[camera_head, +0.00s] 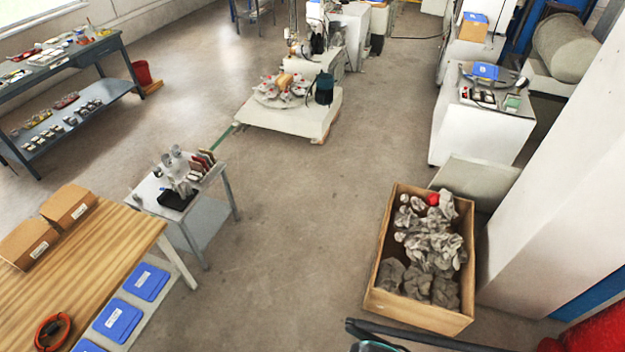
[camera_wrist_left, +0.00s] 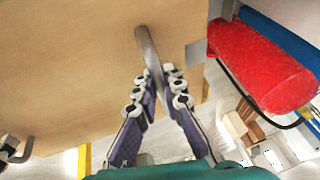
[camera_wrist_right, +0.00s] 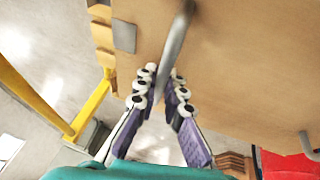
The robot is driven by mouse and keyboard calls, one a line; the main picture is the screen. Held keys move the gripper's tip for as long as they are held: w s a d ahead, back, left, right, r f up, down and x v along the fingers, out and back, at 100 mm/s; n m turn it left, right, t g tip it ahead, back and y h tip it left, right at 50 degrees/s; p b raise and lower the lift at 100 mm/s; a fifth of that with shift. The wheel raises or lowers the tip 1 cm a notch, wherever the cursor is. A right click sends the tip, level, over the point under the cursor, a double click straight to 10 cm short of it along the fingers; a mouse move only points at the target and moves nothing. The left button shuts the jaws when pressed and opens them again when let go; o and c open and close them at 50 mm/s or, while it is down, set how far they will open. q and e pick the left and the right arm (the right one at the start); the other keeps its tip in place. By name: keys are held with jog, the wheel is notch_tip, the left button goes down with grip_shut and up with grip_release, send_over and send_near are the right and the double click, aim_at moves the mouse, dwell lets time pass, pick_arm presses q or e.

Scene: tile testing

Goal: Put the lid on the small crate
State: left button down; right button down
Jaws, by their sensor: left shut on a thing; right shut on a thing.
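An open wooden crate (camera_head: 380,292) stands on the floor at the right in the head view, with grey crumpled pieces and a red item inside. A flat brown panel (camera_wrist_left: 75,65), seemingly the lid, has metal handles and fills much of the left wrist view; a similar surface (camera_wrist_right: 245,70) shows in the right wrist view. My left gripper (camera_wrist_left: 160,88) is shut on one metal handle (camera_wrist_left: 148,50). My right gripper (camera_wrist_right: 162,88) is shut on another handle (camera_wrist_right: 178,40). The panel's full outline is hidden, and neither gripper's fingers show in the head view.
A red cylinder (camera_wrist_left: 262,65) lies beside the panel in the left wrist view. A yellow frame (camera_wrist_right: 88,112) stands near it in the right wrist view. A white column (camera_head: 560,180) rises right of the crate. Open floor (camera_head: 290,220) lies left of the crate.

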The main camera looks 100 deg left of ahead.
pick_arm(q)
jog(key=shift+d+f, duration=0.15)
jog(key=shift+f, duration=0.3)
pick_arm(e)
jog(key=shift+a+f, duration=0.1)
jog(key=shift+f, duration=0.4)
pick_arm(q)
jog(key=shift+f, duration=0.45)
pick_arm(e)
jog(key=shift+f, duration=0.45)
pick_arm(q)
jog(key=c, duration=1.7)
grip_release()
pick_arm(e)
jog(key=c, duration=1.7)
grip_release()
jog(key=shift+r, duration=0.1)
